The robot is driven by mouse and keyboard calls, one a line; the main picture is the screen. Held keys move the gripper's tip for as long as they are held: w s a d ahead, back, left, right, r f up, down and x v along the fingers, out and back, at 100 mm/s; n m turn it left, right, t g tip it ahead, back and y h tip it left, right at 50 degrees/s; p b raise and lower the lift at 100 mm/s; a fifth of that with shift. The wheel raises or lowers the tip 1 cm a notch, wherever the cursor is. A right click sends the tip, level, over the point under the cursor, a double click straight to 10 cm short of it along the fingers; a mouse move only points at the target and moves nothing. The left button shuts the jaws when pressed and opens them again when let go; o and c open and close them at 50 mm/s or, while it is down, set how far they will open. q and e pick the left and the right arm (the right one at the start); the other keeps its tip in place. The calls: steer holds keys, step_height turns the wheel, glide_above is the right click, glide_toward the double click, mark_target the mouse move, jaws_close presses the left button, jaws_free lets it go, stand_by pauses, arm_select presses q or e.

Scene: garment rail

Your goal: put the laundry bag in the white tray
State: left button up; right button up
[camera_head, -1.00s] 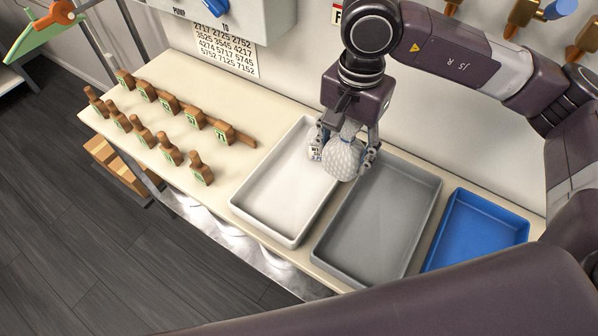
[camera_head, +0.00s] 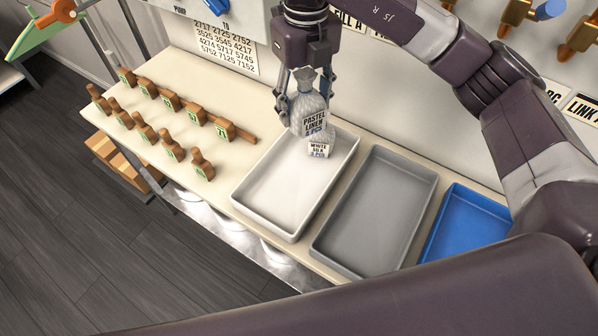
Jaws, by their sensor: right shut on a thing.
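My right gripper (camera_head: 307,92) is shut on a grey-white laundry bag (camera_head: 310,106) labelled PASTEL LINEN. The bag hangs upright at the back end of the white tray (camera_head: 262,212), apparently above its floor. Below it, a smaller pale bag (camera_head: 320,148) labelled WHITE SILK shows at the tray's back right corner; the held bag partly hides it. I cannot tell whether the two touch. The front of the white tray is empty. My left gripper is not in view.
An empty grey tray (camera_head: 376,215) and an empty blue tray (camera_head: 468,228) stand to the right of the white tray. Several wooden tagged blocks (camera_head: 172,100) stand on the bench to the left. The wall with signs is close behind.

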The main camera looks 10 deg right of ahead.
steer(key=m, duration=0.2)
steer(key=a+m, duration=0.1)
steer(key=shift+w+r, duration=0.3)
steer(key=shift+f, duration=0.15)
step_height(320, 180, down, 20)
steer(key=p, duration=0.3)
steer(key=shift+r, duration=0.25)
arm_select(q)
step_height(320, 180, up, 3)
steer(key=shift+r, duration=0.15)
arm_select(e)
steer(key=shift+f, duration=0.1)
steer(key=shift+f, duration=0.15)
steer(key=o, duration=1.3)
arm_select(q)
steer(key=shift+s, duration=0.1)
arm_select(e)
steer(key=shift+o, duration=0.2)
